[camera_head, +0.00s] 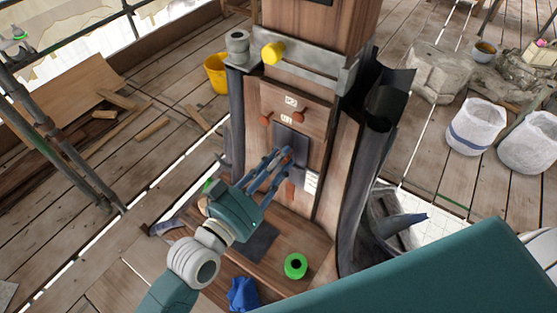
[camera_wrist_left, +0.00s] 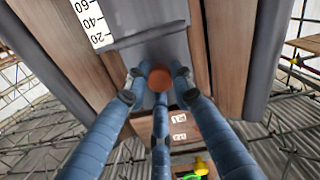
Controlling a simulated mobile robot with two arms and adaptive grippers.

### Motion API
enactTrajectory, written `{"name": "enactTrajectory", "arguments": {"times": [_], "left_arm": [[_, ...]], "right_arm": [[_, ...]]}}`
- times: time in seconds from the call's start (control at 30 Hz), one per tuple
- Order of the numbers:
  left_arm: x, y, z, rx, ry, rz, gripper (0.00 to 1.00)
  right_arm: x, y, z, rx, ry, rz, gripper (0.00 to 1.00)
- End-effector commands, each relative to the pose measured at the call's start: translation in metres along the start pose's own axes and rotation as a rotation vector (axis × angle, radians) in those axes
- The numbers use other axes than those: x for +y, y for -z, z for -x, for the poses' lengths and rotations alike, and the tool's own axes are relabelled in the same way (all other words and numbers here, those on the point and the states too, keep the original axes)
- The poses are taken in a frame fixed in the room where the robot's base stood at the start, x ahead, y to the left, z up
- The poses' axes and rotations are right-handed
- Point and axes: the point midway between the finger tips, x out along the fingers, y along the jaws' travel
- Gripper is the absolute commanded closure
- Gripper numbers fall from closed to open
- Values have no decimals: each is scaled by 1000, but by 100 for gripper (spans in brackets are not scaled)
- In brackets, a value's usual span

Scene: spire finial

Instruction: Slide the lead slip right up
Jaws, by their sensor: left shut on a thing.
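The lead slip (camera_head: 291,138) is a dark grey plate upright on the front of the wooden spire (camera_head: 323,165), below the labels H2 and H1. In the left wrist view its grey face (camera_wrist_left: 165,48) spreads beyond the fingers, seen upside down. My left gripper (camera_head: 280,160) reaches up to it from the lower left. In the left wrist view the left gripper (camera_wrist_left: 158,78) is shut on a round red-brown knob (camera_wrist_left: 160,79) in front of the grey sheet. How the knob joins the slip is hidden. My right gripper is out of view.
Two red-brown pegs, left (camera_head: 265,120) and right (camera_head: 298,118), flank the H1 label. A white scale (camera_head: 311,182) is right of the gripper. A green roll (camera_head: 295,266) and blue cloth (camera_head: 242,294) lie below. Dark lead sheets (camera_head: 362,180) stand at the right.

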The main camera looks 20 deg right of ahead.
Motion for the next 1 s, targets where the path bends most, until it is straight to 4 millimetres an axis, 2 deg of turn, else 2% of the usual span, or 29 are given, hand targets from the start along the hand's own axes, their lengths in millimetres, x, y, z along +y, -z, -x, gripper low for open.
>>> {"name": "enactTrajectory", "arguments": {"times": [0.03,0.1,0.13,0.2,0.23,0.53,0.63,0.77,1.0], "left_arm": [[2,7,-1,19,-3,0,100],[2,8,-1,19,-3,-1,100],[2,8,-1,19,-3,-1,75],[2,8,-1,19,-3,-1,61],[1,7,-1,18,-3,-1,57],[0,3,0,9,-1,-1,57],[0,2,8,6,0,-2,57],[0,1,29,5,-1,-3,57],[0,0,82,5,-1,-3,57]], "right_arm": [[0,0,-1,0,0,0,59],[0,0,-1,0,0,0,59],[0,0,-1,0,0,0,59],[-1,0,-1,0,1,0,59],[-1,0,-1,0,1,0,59],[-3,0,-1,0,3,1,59],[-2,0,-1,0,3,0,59],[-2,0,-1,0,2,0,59],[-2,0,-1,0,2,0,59]]}}
